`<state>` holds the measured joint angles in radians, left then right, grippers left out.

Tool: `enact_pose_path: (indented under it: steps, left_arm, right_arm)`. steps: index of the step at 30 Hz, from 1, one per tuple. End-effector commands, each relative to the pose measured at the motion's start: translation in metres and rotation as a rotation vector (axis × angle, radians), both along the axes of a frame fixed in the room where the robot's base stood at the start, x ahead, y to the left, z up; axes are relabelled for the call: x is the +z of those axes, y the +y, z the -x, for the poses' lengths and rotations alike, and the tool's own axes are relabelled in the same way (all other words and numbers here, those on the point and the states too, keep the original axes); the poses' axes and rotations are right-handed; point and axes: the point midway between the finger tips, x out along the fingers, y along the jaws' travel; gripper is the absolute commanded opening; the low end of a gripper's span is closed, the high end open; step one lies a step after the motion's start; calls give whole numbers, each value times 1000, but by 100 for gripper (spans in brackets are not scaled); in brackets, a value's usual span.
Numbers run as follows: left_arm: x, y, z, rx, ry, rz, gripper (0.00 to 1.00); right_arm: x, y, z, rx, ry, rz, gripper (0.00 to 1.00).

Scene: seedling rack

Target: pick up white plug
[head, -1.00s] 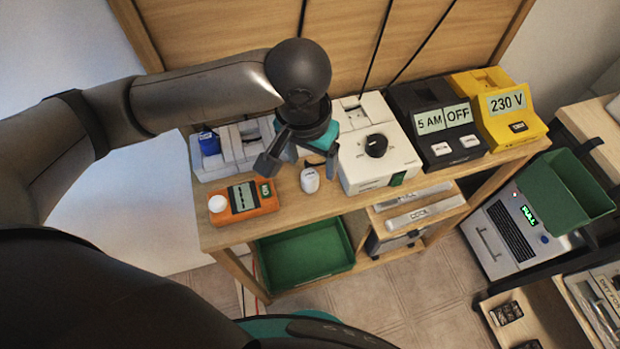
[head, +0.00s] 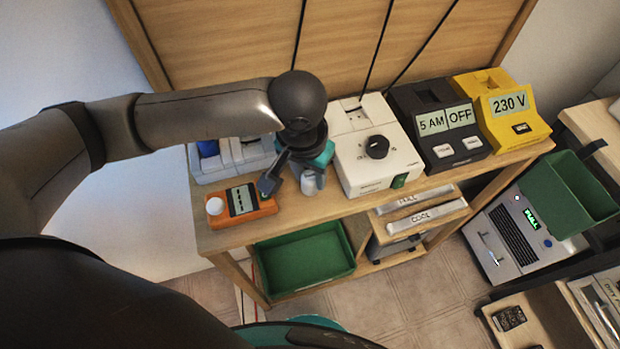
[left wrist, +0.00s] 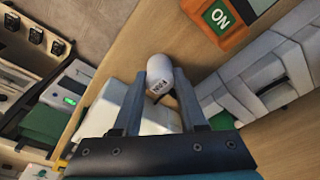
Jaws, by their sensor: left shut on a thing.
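The white plug (left wrist: 160,76) shows between the two fingers of my left gripper in the left wrist view, with small dark lettering on its side. My left gripper (left wrist: 163,100) is shut on it, one finger on each side. In the head view the plug (head: 309,184) is partly hidden by the fingers of my left gripper (head: 293,182). It is at the wooden bench, between the orange meter and the white box with a dial. Whether it touches the bench top I cannot tell. My right gripper is not in view.
An orange meter (head: 241,204) lies left of the plug, and a grey socket block (head: 240,157) stands behind. A white dial box (head: 372,148), a black timer (head: 438,125) and a yellow 230 V box (head: 504,112) line the bench to the right. A green tray (head: 305,262) sits below.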

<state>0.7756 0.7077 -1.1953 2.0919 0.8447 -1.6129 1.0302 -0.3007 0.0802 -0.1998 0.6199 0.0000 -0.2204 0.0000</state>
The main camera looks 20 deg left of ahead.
Motion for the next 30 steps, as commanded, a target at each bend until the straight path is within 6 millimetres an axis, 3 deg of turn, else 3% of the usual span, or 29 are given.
enact_pose_path:
  steps: [1,9,23,30]
  left_arm:
    - [0,0,0,0,0,0,28]
    - [0,0,0,0,-1,0,0]
    - [4,0,-1,0,-2,0,0]
    - [34,0,-1,0,-5,1,0]
  right_arm:
    - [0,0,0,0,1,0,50]
    - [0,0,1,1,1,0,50]
    - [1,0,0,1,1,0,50]
    - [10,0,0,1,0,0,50]
